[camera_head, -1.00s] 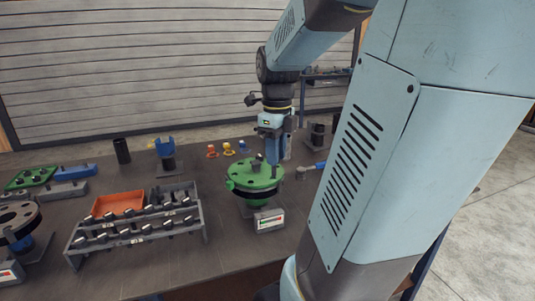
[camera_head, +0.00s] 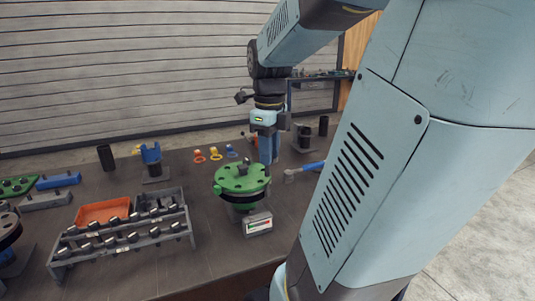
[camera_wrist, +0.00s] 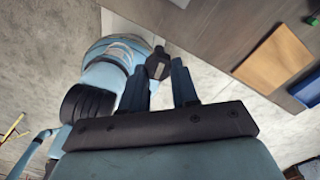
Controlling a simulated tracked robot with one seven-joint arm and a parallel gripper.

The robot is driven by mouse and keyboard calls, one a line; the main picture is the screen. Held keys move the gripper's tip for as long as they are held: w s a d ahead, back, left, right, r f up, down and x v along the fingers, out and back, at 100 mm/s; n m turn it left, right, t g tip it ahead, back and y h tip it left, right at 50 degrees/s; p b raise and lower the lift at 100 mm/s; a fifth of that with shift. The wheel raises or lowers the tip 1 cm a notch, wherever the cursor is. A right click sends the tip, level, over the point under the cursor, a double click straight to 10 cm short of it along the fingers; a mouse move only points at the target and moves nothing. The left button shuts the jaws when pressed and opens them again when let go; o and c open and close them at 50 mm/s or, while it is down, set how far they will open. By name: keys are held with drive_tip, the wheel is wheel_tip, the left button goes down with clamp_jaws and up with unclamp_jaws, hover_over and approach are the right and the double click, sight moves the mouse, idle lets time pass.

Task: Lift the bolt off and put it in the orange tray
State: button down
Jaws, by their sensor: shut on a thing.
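My gripper (camera_head: 268,155) points down at the right back edge of the green flange (camera_head: 241,180). In the wrist view its two fingers (camera_wrist: 160,82) are shut on a dark bolt (camera_wrist: 158,64), whose head shows at the fingertips. The bolt cannot be made out at the gripper in the head view. A dark stud or bolt (camera_head: 243,169) stands on top of the flange. The orange tray (camera_head: 103,212) is to the left, set in the back of a grey rack, apart from my gripper.
The grey rack (camera_head: 125,240) holds several dark bolts in front of the tray. A small grey box with a display (camera_head: 258,223) stands before the flange. A blue forked holder (camera_head: 151,154) and small coloured rings (camera_head: 215,153) stand behind. Bare table lies between rack and flange.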

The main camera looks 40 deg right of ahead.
drive_tip(key=shift+r, duration=2)
